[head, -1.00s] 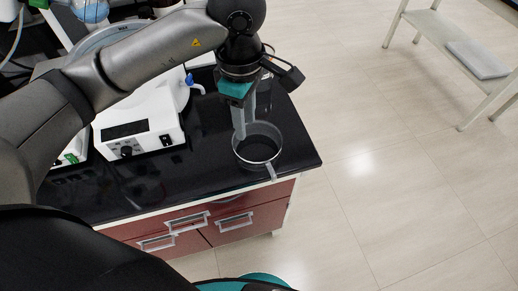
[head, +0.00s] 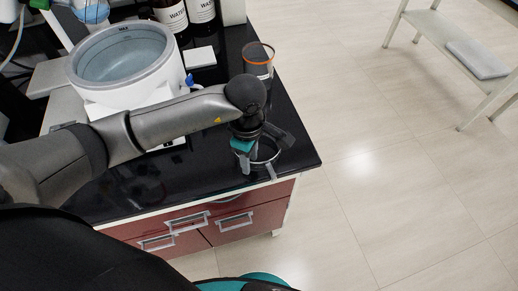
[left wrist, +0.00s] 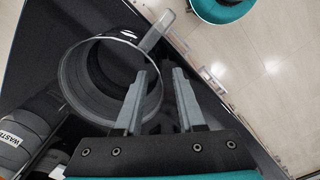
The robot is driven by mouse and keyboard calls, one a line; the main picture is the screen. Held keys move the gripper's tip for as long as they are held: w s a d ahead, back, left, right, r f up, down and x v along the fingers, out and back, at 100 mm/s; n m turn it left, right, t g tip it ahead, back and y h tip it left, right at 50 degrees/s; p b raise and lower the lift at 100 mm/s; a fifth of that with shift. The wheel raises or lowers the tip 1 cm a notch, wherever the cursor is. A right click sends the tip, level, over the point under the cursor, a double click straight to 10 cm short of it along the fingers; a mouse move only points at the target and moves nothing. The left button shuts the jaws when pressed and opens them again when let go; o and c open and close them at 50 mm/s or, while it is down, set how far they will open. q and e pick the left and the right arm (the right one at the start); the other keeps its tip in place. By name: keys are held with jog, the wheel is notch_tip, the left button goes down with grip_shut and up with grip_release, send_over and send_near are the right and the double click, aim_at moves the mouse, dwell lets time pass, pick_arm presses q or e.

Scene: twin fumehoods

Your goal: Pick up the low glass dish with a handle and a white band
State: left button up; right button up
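The low glass dish (head: 271,150) stands on the black bench top near its front right corner, its handle (head: 271,172) pointing to the front edge. My left gripper (head: 245,166) hides much of it in the head view. In the left wrist view the dish (left wrist: 72,75) shows as a round clear wall with the handle (left wrist: 157,30) at upper right. A white band is not clearly visible. My left gripper (left wrist: 159,73) is open there, its left finger overlapping the dish's near rim and its right finger outside; contact cannot be told. My right gripper is out of view.
A taller glass with an orange band (head: 258,62) stands behind the dish. A white water bath (head: 122,62) and brown waste bottles (head: 171,14) are further back left. The bench top (head: 115,197) ends just beyond the dish, with open floor to the right.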

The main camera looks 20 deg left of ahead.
pick_arm(q)
jog(key=shift+f, duration=0.4)
jog(key=shift+c, duration=0.3)
grip_shut()
jog(key=shift+r, duration=0.1)
dwell(0.7)
